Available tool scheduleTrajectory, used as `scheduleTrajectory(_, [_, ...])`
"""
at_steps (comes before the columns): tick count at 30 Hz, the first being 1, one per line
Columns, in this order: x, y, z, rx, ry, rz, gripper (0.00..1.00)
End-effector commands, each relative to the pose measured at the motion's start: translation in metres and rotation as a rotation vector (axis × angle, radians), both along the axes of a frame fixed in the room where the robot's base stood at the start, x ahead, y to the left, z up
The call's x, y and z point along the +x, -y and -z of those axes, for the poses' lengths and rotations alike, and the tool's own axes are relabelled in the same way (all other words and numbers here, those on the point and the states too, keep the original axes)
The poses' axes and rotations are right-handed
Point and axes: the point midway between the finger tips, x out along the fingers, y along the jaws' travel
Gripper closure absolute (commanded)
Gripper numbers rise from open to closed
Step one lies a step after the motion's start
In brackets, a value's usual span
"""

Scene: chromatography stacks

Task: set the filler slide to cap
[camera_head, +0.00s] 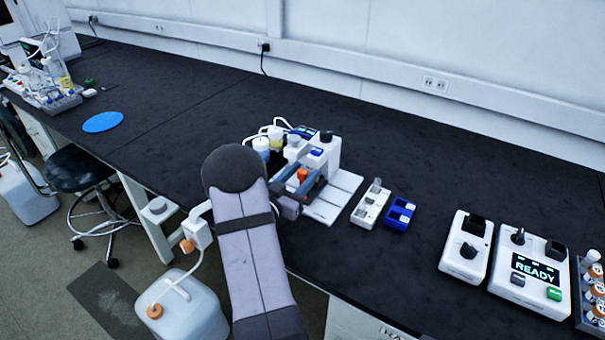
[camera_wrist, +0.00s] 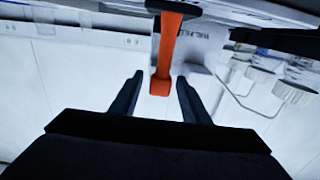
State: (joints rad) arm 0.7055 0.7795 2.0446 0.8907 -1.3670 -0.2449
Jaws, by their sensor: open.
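The filler (camera_head: 322,152) is a white bench unit with bottles at its left. An orange lever or slide handle (camera_head: 302,174) shows on its front, and also in the wrist view (camera_wrist: 168,50), where it hangs down from the top edge. My gripper (camera_wrist: 160,80) is open, with its two dark fingers on either side of the orange handle's end. A gap shows on both sides, and no contact is visible. In the head view my arm covers part of the filler's front. I cannot read the slide's position marks.
A white block (camera_head: 370,205) and a blue rack (camera_head: 399,214) stand right of the filler. Farther right are a white device with a black knob (camera_head: 467,250), a device reading READY (camera_head: 535,271) and a vial rack (camera_head: 591,290).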

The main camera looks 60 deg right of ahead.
Motion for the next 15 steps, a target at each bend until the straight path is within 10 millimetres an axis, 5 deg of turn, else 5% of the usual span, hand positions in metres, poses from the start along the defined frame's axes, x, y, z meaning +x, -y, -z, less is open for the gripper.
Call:
scheduleTrajectory(4, [0.0000, -0.0001, 0.0001, 0.000, 0.000, 0.000, 0.58])
scheduleTrajectory(10, [0.0000, -0.0002, 0.0000, 0.000, 0.000, 0.000, 1.00])
scheduleTrajectory(15, [0.0028, -0.0002, 0.0003, -0.001, 0.000, 0.000, 1.00])
